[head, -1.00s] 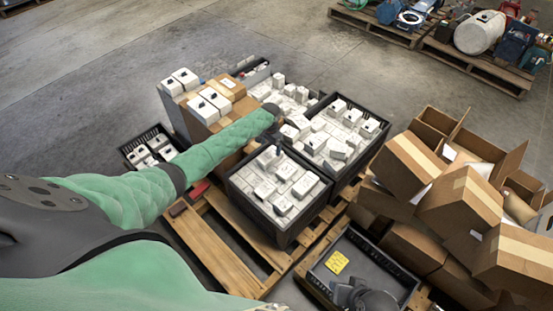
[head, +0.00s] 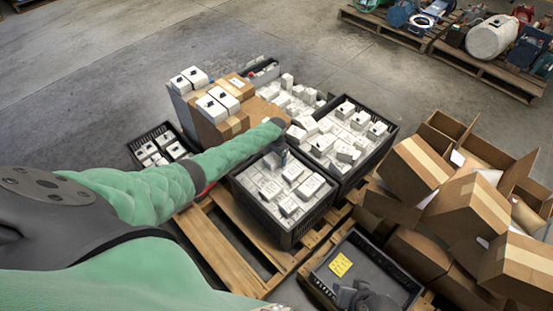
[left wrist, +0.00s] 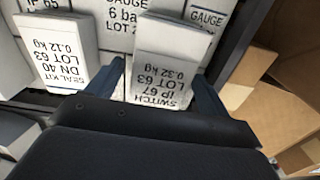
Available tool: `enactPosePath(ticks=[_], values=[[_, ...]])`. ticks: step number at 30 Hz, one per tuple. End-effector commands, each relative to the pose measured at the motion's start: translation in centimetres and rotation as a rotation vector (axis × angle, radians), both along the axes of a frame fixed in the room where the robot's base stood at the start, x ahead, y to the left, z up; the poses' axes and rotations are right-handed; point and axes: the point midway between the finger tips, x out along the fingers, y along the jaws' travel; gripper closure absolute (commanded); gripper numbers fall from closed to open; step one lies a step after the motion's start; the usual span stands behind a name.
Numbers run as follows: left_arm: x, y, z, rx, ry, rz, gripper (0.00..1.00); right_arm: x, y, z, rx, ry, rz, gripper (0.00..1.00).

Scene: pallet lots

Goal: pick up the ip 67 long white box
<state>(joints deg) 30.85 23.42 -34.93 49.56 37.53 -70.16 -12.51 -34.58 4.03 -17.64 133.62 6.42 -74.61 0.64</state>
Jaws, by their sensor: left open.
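In the left wrist view a white box (left wrist: 168,62) labelled SWITCH, IP 67, LOT 63, 0.32 kg lies with its lettering upside down. My open left gripper (left wrist: 161,78) has one finger on each side of its near end; I cannot tell whether they touch it. In the head view my left gripper (head: 283,156) points down into the near black crate (head: 281,228) of white boxes. Its fingertips are hard to make out there, and so is this box among the others. A dark shape (head: 372,299) at the bottom edge may be my right gripper.
A white box marked SEAL KIT, DN 40 (left wrist: 82,65) lies close left of the fingers. A second crate of white boxes (head: 377,151) stands behind. Cardboard boxes (head: 470,205) are piled at right. A tray with a yellow label (head: 400,284) is in front.

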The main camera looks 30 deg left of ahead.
Motion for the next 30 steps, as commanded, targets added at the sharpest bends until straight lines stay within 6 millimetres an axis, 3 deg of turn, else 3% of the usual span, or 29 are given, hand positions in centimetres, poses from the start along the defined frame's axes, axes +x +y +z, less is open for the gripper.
enactPosePath(ticks=[3, 12, 22, 29, 30], values=[[0.0, 0.0, 0.0, 0.000, 0.000, 0.000, 0.22, 0.0, 0.0, 0.0, 0.000, 0.000, 0.000, 0.64], [0.0, 0.0, 0.1, 0.000, -0.001, 0.000, 0.78, 0.0, 0.0, 0.2, 0.001, -0.002, 0.000, 0.64], [0.0, 0.0, 0.7, -0.001, -0.002, 0.000, 0.78, 0.0, 0.0, 0.3, 0.001, -0.003, -0.001, 0.64], [0.1, 0.0, 4.4, -0.001, -0.004, -0.002, 0.78, 0.1, -0.1, 0.5, 0.000, -0.003, 0.000, 0.64], [0.1, -1.2, 4.7, -0.003, -0.003, -0.004, 0.78, 0.1, -0.1, 0.5, 0.000, -0.005, -0.001, 0.64]])
